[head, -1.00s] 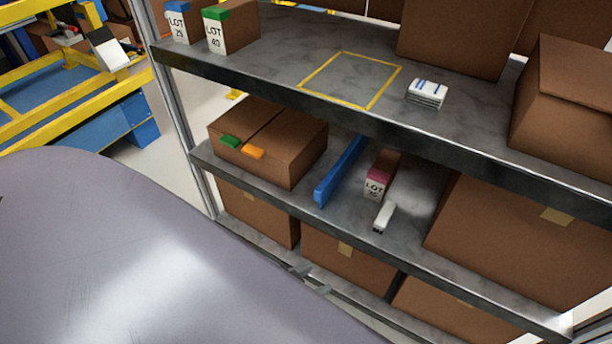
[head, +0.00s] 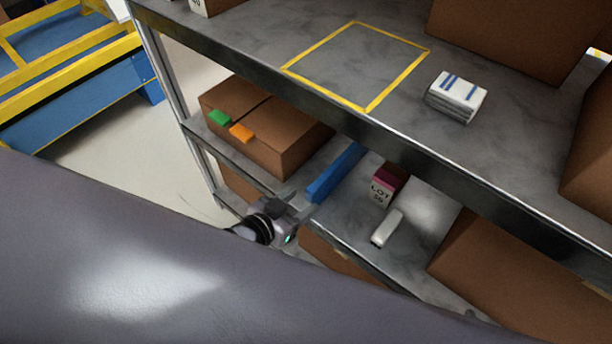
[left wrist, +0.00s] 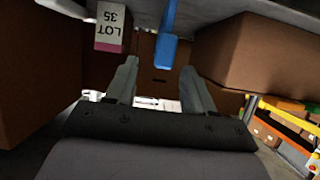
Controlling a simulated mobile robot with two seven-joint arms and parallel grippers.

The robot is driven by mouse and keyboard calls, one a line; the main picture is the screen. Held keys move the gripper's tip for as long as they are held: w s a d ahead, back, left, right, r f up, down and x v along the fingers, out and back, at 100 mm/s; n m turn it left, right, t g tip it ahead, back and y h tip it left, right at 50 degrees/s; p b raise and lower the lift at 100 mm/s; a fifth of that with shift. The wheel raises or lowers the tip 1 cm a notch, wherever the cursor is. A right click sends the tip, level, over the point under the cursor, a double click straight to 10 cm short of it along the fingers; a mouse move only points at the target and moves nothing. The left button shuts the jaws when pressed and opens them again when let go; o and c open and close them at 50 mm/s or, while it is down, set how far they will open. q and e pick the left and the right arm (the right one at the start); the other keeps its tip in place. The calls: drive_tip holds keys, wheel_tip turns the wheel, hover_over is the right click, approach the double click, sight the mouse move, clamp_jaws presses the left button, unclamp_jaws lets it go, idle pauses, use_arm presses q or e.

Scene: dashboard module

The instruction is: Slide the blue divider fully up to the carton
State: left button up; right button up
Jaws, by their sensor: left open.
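The blue divider (head: 336,172) stands on edge on the middle shelf, running front to back. The brown carton (head: 290,150) with a green and an orange tab is to its left, with a strip of bare shelf between them. My left gripper (head: 300,206) is at the shelf's front edge, by the divider's near end. In the left wrist view, which is upside down, the open fingers (left wrist: 155,82) point at the shelf, with the divider (left wrist: 166,48) ahead between their lines and nothing held. The carton (left wrist: 255,58) is at the right there. My right gripper is not seen.
A LOT 35 box (head: 385,187) and a small white item (head: 387,228) are right of the divider. A large carton (head: 500,270) is farther right. The upper shelf (head: 260,50) hangs over this space, with a yellow outline and a white bundle (head: 457,96).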

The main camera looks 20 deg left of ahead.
sight(316, 189)
use_arm(q)
drive_tip(key=shift+w+a, duration=0.15)
drive_tip(key=shift+w, duration=0.3)
drive_tip(key=shift+b+x, duration=0.75)
drive_tip(key=shift+x, duration=2.75)
drive_tip(key=shift+c, duration=0.3)
clamp_jaws()
